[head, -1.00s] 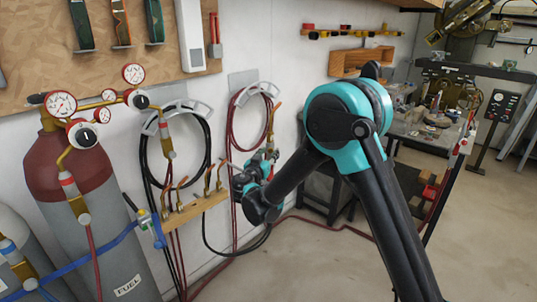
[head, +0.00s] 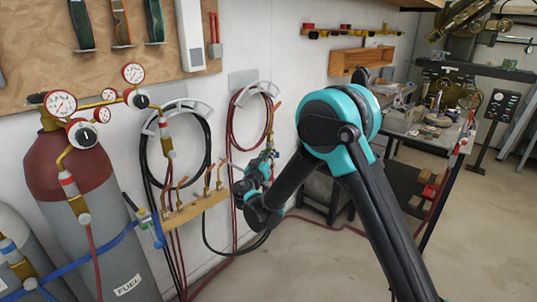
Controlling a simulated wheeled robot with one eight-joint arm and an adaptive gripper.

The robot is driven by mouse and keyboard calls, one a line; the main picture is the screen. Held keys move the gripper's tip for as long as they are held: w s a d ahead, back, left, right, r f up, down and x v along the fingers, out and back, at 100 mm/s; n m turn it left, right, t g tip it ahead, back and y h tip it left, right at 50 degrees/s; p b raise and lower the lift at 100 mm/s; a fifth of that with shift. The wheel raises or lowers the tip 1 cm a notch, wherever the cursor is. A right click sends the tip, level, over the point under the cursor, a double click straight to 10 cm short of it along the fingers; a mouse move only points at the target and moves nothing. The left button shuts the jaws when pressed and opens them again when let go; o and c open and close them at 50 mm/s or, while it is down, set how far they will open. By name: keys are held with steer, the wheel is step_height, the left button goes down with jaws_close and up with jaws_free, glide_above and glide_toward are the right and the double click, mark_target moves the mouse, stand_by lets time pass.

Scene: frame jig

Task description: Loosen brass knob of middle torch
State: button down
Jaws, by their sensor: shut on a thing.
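Several torches with bent copper tips stand in the wooden rack (head: 195,208) on the wall. The middle torch (head: 207,182) cannot be told apart with certainty at this size. My gripper (head: 270,154) is small and partly hidden behind my wrist, at the right of the rack and below the right hose hook. A slim brass and copper piece (head: 273,125) rises just above my gripper.
A dark red fuel cylinder (head: 70,170) with gauges stands at the left. A black hose coil (head: 207,150) and a red hose coil (head: 237,120) hang close to my gripper. A cluttered workbench (head: 440,140) is at the right. The floor (head: 310,265) in front is mostly clear.

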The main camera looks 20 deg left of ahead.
steer(key=c, duration=1.4)
jaws_free()
steer(key=shift+o, duration=0.2)
steer(key=s+f, duration=0.1)
steer(key=s, duration=1.1)
steer(key=shift+d, duration=0.25)
steer(key=shift+f, duration=0.1)
